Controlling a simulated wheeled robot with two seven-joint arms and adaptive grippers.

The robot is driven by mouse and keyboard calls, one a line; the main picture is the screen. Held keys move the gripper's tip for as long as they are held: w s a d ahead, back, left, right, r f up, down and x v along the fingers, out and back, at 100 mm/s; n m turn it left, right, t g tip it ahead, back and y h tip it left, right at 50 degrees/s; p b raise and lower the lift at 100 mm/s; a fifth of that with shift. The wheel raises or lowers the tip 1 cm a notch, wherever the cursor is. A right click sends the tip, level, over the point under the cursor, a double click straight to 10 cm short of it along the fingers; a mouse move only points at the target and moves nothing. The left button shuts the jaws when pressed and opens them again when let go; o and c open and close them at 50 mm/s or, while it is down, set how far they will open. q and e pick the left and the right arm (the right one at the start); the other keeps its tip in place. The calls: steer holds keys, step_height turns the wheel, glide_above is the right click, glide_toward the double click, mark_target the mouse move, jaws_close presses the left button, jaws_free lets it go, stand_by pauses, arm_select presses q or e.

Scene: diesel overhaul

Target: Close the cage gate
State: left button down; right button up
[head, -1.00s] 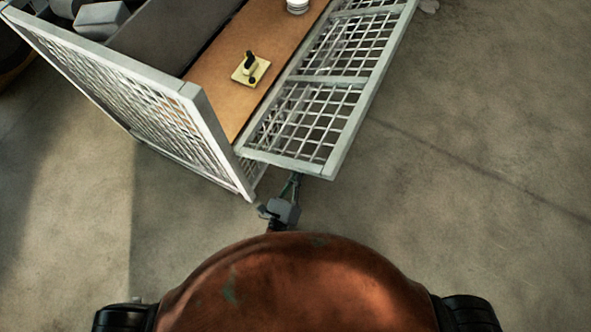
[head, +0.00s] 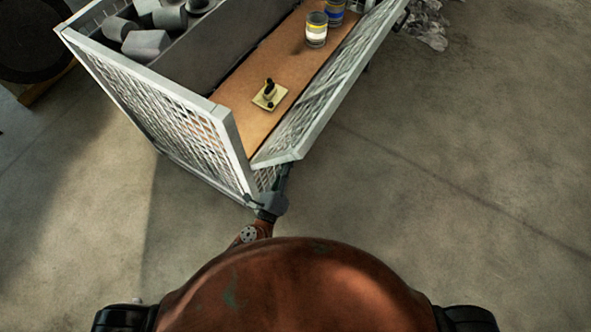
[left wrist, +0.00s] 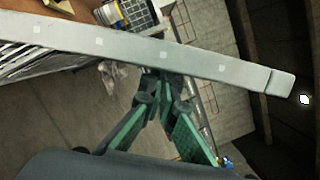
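The cage gate (head: 322,110) is a pale grey mesh panel along the right side of the cage in the head view. It leans outward, and its near end stands apart from the top of the cage's near mesh wall (head: 160,110). My left gripper (head: 284,174) is at the gate's near lower corner. In the left wrist view its green fingers (left wrist: 160,78) converge at a pale metal bar (left wrist: 190,62) of the gate. The fingers look shut, with their tips partly hidden at the bar; I see no grip on it. My right gripper is not in view.
Inside the cage, a brown board (head: 235,90) carries a small yellow block with a black handle (head: 269,95) and cans (head: 316,30). Grey cylinders (head: 146,44) lie in the left compartment. Crumpled material (head: 428,25) lies beyond the gate. The concrete floor at right is clear.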

arm_select(q)
steer(key=w+a+r+p, duration=0.4)
steer(key=w+a+r, duration=0.1)
steer(key=a, duration=0.5)
steer(key=shift+w+r, duration=0.25)
steer(key=shift+w, duration=0.4)
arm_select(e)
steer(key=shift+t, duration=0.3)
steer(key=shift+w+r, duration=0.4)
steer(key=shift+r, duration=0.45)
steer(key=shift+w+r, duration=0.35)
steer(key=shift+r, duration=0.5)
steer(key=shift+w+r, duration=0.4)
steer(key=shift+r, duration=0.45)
arm_select(q)
steer(key=shift+s+a+f, duration=0.1)
steer(key=shift+s+a, duration=0.05)
